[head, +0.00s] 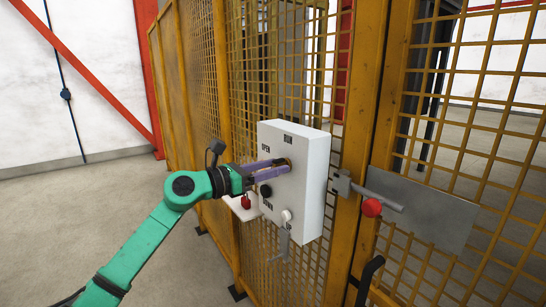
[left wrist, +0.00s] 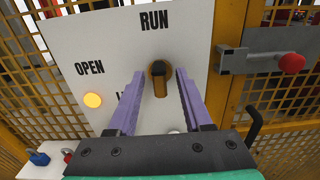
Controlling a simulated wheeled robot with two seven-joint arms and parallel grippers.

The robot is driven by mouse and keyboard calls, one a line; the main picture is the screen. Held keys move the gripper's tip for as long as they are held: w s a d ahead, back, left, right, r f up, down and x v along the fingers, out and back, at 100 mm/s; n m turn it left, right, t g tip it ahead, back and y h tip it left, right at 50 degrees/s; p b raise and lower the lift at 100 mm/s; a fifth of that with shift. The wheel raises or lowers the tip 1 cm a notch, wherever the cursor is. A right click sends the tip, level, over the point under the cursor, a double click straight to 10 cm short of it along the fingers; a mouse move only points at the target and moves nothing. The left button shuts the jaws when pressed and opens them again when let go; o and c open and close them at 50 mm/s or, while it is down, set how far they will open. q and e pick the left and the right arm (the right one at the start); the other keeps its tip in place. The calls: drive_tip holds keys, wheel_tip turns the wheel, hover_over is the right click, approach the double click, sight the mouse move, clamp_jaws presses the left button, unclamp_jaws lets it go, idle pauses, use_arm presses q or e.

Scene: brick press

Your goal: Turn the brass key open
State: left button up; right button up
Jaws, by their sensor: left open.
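The brass key (left wrist: 159,84) sits in the white control box (head: 308,160), below the word RUN. Its grip stands roughly upright in the left wrist view, with a dark upper end toward RUN. The word OPEN is to its left. My left gripper (head: 276,168) is open, its purple fingers on both sides of the key. In the left wrist view the gripper (left wrist: 160,82) shows a gap on each side of the key; I see no contact. In the head view the fingers mostly hide the key. My right gripper is not in view.
A lit amber lamp (left wrist: 92,100) is on the panel under OPEN. Red (left wrist: 67,155) and blue (left wrist: 40,159) padlocks are by a white ledge at lower left. A bolt with a red knob (head: 371,207) is right of the box, on the yellow mesh fence (head: 381,110).

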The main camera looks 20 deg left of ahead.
use_arm(q)
drive_tip(key=shift+w, duration=0.1)
clamp_jaws()
